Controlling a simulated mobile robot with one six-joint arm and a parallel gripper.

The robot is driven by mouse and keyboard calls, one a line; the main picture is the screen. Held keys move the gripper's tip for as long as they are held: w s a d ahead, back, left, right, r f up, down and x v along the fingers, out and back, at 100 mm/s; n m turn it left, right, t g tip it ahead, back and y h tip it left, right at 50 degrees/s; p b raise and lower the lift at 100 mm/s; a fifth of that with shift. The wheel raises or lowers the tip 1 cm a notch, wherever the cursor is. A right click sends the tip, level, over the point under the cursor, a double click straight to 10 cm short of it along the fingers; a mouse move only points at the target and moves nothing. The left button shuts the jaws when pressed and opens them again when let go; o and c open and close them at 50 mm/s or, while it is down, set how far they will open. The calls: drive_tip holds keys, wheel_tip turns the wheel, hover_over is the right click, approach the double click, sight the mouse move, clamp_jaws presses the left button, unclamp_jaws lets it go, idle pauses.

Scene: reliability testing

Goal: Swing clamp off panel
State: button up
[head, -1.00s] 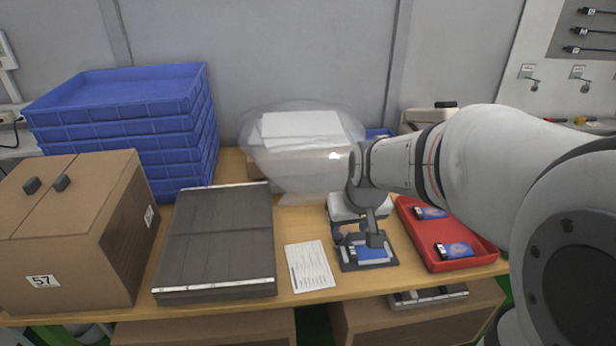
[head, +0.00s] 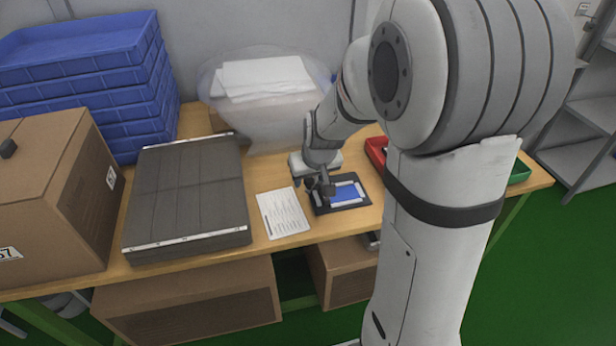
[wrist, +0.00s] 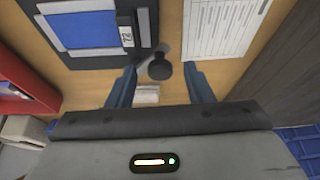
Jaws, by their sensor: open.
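A blue panel (head: 345,194) lies in a dark fixture (head: 351,208) on the wooden table; the panel also shows at upper left in the wrist view (wrist: 82,30). A clamp with a round black knob (wrist: 160,68) stands at the fixture's edge in the wrist view, with a grey arm beside it and a dark block labelled 72 near the panel. My gripper (head: 324,189) is at the left side of the fixture in the head view. In the wrist view my gripper (wrist: 161,80) is open, with the knob between its fingers; contact cannot be told. The clamp is mostly hidden in the head view.
A printed sheet (head: 284,214) lies left of the fixture, then a grey slatted case (head: 187,200). A red tray (head: 375,152) is behind and right. A bag with white contents (head: 265,80), a cardboard box (head: 60,200) and stacked blue crates (head: 85,75) also crowd the table.

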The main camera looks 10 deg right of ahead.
drive_tip(key=c, duration=0.9)
drive_tip(key=shift+a, duration=0.35)
drive_tip(key=shift+c, duration=0.5)
drive_tip(key=shift+d, duration=0.25)
drive_tip(key=shift+m, duration=0.3)
